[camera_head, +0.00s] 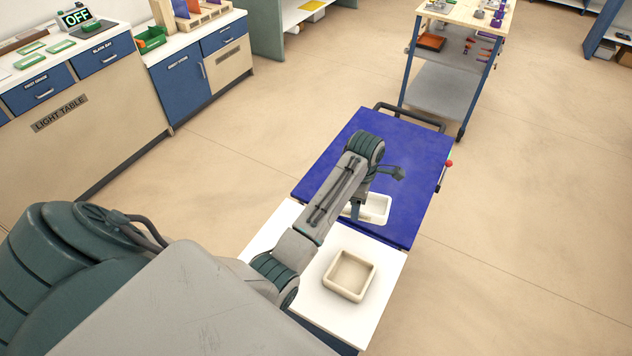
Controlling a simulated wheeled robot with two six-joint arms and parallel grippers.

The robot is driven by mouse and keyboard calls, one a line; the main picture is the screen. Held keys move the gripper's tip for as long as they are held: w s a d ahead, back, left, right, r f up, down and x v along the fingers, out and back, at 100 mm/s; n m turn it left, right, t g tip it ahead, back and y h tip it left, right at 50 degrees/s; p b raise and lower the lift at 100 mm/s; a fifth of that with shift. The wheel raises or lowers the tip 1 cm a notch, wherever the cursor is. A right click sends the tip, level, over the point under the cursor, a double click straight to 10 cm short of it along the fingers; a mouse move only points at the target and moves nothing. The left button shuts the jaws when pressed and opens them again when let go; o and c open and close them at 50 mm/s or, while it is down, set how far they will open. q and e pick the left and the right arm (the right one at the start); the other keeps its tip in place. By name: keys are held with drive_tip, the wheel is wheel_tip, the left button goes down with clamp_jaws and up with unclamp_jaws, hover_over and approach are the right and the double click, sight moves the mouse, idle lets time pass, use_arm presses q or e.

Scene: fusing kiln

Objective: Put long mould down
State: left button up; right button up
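The long mould (378,209) is a pale, shallow open dish, partly hidden behind my arm. It shows over the near part of the blue surface (330,160). My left gripper (357,211) points down at the mould's left part and overlaps it. Only a dark sliver of the gripper shows, so its opening and grip are unclear. I cannot tell whether the mould rests on the blue surface or is held just above it. My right gripper is not in view.
A square cream mould (349,275) sits on the white top (384,262) nearer me. The blue surface has bare room at the back and right. A wooden-topped trolley (457,12) stands beyond. A light table (62,117) is at the left.

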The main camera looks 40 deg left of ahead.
use_arm(q)
drive_tip(key=s+a+r+m+p, duration=0.1)
drive_tip(key=s+a+m+p, duration=0.1)
drive_tip(key=s+a+m, duration=0.55)
drive_tip(key=s+a+r+m+p, duration=0.1)
drive_tip(key=s+a+m, duration=0.1)
drive_tip(key=s+m, duration=0.95)
drive_tip(key=shift+m, duration=0.7)
drive_tip(key=f, duration=0.2)
drive_tip(key=w+f+p, duration=0.1)
drive_tip(key=f, duration=0.1)
drive_tip(key=shift+w+a+f, duration=0.1)
drive_tip(key=shift+a+f, duration=0.1)
drive_tip(key=shift+f, duration=0.15)
drive_tip(key=shift+f+p, duration=0.4)
drive_tip(key=shift+f, duration=1.85)
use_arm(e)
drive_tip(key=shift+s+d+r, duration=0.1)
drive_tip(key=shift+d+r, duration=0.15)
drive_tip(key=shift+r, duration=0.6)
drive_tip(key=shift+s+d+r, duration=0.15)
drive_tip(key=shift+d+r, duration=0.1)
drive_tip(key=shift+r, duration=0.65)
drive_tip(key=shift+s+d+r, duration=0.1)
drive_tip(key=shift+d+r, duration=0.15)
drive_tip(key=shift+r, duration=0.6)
